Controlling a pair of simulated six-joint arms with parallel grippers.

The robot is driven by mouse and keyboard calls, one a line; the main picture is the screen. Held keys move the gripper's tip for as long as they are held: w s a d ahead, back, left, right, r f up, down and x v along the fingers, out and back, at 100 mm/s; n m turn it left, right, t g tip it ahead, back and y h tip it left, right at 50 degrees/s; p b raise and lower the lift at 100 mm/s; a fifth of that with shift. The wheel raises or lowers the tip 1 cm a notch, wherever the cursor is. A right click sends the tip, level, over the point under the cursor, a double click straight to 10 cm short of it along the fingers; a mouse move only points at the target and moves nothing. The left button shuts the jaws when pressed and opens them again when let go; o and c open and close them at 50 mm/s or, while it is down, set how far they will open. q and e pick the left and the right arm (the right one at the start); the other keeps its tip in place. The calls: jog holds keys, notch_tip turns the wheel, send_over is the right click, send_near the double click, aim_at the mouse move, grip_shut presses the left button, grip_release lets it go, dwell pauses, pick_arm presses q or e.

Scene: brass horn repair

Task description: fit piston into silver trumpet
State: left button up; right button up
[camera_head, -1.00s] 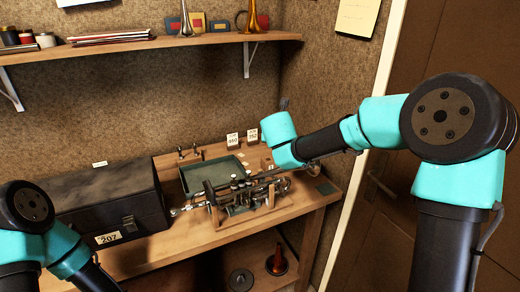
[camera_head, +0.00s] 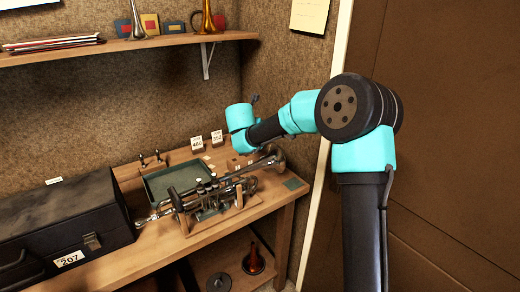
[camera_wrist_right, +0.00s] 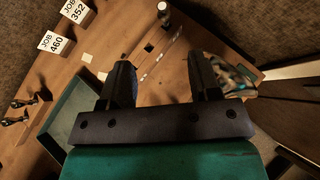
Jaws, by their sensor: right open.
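The silver trumpet (camera_head: 215,192) lies across a wooden stand on the bench, its bell (camera_head: 272,158) pointing right. Its bell also shows at the right of the right wrist view (camera_wrist_right: 232,76), beside a finger. My right gripper (camera_wrist_right: 162,72) is open and empty above the bench, behind the trumpet. In the head view its fingers are hidden by the wrist. A small upright cylinder (camera_wrist_right: 163,12) shows beyond the fingers in the wrist view. I cannot tell whether it is the piston. My left gripper is out of view.
A green tray (camera_head: 152,190) sits behind the trumpet. Job cards 460 (camera_head: 197,144) and 352 (camera_head: 217,138) stand at the back. A black case (camera_head: 60,225) fills the bench's left. A green pad (camera_head: 293,183) lies near the right edge. A shelf (camera_head: 120,45) hangs above.

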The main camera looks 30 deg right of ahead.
jog(key=shift+s+d+f, duration=0.1)
jog(key=shift+d+f, duration=0.15)
jog(key=shift+d, duration=0.05)
jog(key=x, duration=1.2)
jog(key=shift+d+f, duration=0.1)
jog(key=shift+f, duration=0.05)
jog(key=shift+x, duration=2.55)
jog(key=shift+c, duration=0.4)
grip_shut()
